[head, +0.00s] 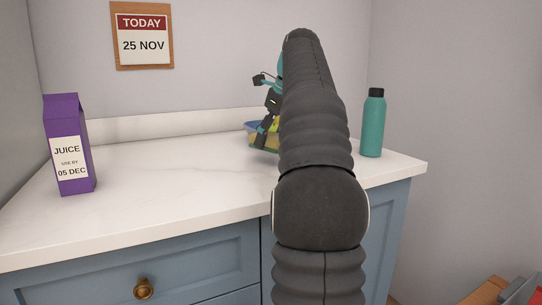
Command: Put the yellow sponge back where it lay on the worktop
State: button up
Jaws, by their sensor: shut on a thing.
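Most of the sponge is hidden by my gripper and arm. I cannot tell whether the sponge touches the bowl.
A purple juice carton (71,145), marked use by 05 DEC, stands at the left. A teal bottle (373,124) with a black cap stands at the right end. A calendar (143,36) on the wall reads 25 NOV. The worktop between carton and bowl is clear.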

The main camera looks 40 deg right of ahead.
aim_at(271, 152)
jog(key=shift+f+b, duration=1)
jog(key=shift+f, duration=1.05)
jog(key=shift+f, duration=0.1)
jog(key=o, duration=1.1)
jog(key=p+v, duration=0.2)
jog(key=v, duration=0.3)
jog(key=p+v, duration=0.2)
jog(key=v, duration=0.3)
jog(key=shift+w+r, duration=0.1)
jog(key=shift+r, duration=0.25)
jog(key=shift+v, duration=0.85)
jog(key=shift+a, duration=0.1)
